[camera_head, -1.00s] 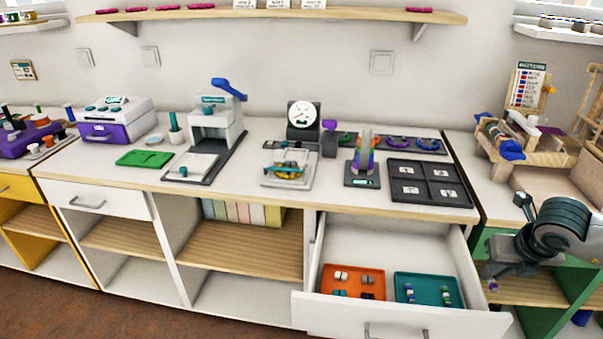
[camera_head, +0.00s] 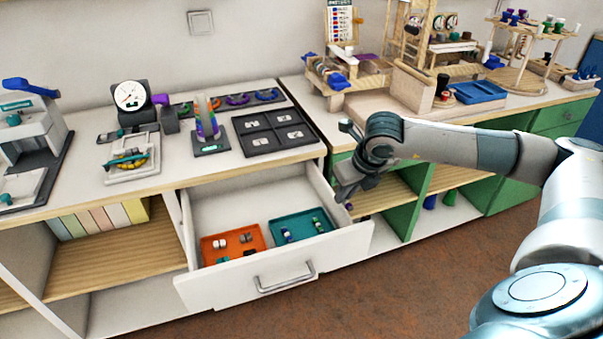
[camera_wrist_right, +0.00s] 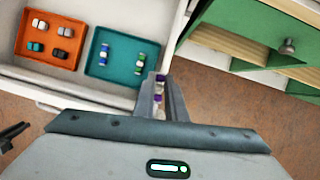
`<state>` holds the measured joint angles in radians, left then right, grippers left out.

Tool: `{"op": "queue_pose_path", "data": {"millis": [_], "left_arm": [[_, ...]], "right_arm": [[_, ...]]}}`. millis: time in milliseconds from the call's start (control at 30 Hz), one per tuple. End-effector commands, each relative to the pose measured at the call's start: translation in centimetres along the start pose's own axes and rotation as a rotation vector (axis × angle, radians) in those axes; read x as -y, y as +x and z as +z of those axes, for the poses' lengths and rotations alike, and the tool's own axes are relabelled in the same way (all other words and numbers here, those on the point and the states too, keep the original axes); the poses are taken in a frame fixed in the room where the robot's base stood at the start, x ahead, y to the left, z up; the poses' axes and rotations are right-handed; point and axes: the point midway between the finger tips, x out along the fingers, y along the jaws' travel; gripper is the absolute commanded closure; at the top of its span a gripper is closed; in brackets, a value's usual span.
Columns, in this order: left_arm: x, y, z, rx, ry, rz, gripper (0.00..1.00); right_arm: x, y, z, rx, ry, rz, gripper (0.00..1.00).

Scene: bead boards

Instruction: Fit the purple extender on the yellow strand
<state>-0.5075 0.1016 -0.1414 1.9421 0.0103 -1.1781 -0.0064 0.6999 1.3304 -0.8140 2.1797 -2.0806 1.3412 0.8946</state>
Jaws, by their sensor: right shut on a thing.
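My right gripper (camera_head: 349,196) hangs in front of the counter, just right of the open drawer. It is shut on a small purple and white piece, taken to be the purple extender (camera_wrist_right: 160,80), which shows between the fingers in the right wrist view. In the head view only a small purple tip of it (camera_head: 349,206) shows below the fingers. A yellow strand (camera_head: 128,163) lies curved on a white stand (camera_head: 140,174) on the counter at the left, well away from the gripper. The left gripper is out of view.
The open drawer (camera_head: 355,238) holds an orange tray (camera_head: 215,242) and a teal tray (camera_head: 290,220) with small parts. Green shelving (camera_head: 408,212) is close behind the gripper.

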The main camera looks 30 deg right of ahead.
Motion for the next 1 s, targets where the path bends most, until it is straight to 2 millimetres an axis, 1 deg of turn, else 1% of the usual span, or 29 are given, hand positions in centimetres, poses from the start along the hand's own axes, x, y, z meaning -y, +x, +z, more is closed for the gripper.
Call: {"op": "queue_pose_path", "data": {"millis": [233, 367, 600, 833, 1000], "left_arm": [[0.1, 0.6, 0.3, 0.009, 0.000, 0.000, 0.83], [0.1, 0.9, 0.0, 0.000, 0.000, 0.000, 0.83], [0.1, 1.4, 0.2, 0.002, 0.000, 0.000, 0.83], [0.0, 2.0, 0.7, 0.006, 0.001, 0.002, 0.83], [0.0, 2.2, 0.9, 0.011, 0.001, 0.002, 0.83]], "right_arm": [[-3.2, 0.0, -0.8, -0.001, -0.328, 0.138, 1.00], [-5.1, -0.2, -1.1, 0.001, -0.534, 0.224, 1.00], [-8.6, -0.8, -1.7, 0.002, -0.900, 0.377, 1.00], [-11.8, -1.9, -2.2, 0.003, -1.235, 0.515, 1.00], [-14.0, -2.2, -2.9, 0.002, -1.480, 0.616, 1.00]]}}
